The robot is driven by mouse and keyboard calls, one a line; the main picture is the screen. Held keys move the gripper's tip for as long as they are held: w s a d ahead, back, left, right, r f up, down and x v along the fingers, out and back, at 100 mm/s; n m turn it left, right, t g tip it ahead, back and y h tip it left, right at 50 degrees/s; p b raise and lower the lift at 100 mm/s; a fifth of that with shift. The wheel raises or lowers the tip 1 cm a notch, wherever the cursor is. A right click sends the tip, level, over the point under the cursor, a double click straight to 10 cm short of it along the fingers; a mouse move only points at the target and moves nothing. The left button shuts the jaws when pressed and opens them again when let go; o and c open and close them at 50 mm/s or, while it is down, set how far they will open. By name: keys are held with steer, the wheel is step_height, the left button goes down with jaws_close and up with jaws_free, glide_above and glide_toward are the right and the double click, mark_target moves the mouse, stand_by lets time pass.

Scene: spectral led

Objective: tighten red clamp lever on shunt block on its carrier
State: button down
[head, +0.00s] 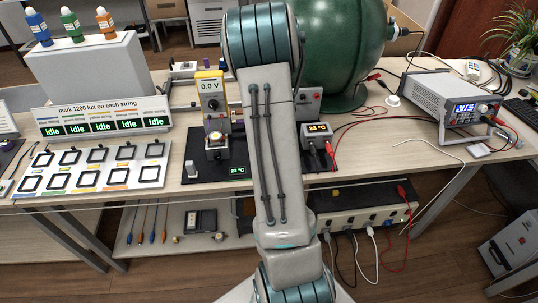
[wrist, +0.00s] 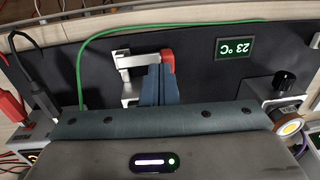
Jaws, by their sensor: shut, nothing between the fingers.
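In the wrist view the red clamp lever (wrist: 168,60) is a small red piece at the right end of a pale metal bar (wrist: 138,60). The bar sits over a light block (wrist: 127,86), which looks like the shunt block, on a dark panel (wrist: 195,75). My gripper (wrist: 161,70) is shut and empty, its blue fingers just below and left of the red lever. They look close to it or touching; I cannot tell which. The lower part of the block is hidden behind my gripper. In the head view my arm covers this spot.
A green wire (wrist: 90,50) runs along the panel's left and top. A 23 °C display (wrist: 236,48) and a black knob (wrist: 285,80) with a round yellow lamp lie to the right. Red and black plugs (wrist: 12,106) stand at the left. A bench supply (head: 447,100) stands farther right.

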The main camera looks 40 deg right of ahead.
step_height(320, 180, up, 14)
steer(key=p, duration=0.1)
stand_by(0.5)
stand_by(0.5)
